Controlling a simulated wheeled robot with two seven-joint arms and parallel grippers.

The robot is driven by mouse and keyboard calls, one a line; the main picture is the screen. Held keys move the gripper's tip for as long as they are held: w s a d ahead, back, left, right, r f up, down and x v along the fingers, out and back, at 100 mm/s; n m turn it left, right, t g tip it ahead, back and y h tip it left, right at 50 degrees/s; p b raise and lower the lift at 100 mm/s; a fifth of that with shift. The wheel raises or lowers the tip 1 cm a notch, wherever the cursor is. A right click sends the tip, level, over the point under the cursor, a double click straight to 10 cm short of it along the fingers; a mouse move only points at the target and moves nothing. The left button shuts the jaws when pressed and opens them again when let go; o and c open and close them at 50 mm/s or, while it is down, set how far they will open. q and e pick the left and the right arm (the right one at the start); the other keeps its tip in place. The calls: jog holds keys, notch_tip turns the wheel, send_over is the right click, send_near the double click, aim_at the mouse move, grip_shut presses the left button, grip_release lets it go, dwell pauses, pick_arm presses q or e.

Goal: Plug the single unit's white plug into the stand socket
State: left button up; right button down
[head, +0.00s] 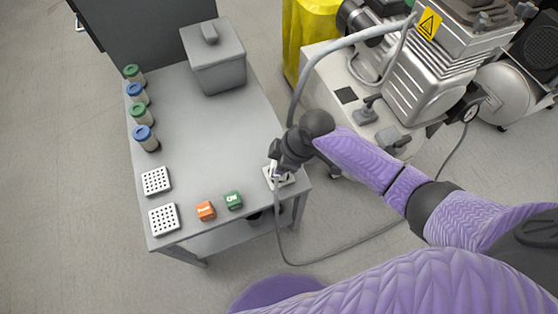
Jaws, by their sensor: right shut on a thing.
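My right gripper (277,164) reaches in from the right to the table's right front corner. It is shut on the white plug (272,168), which is mostly hidden by the fingers. The pale stand socket (284,181) sits on the table corner directly under the gripper. I cannot tell whether the plug is in the socket or just above it. A grey cable (277,225) hangs from the plug to the floor and runs right toward the compressor unit (405,85). My left gripper is not in view.
The grey table (200,120) carries a lidded grey box (214,65), several jars with green and blue lids (137,93), two white perforated blocks (164,218), an orange block (206,210) and a green block (233,200). A yellow bin (305,30) stands behind. The table's middle is clear.

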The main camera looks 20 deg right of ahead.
jog(key=shift+f, duration=0.15)
jog(key=shift+c, duration=1)
grip_release()
jog(key=shift+o, duration=1)
notch_tip(320, 180, up, 7)
jog(key=p, duration=0.6)
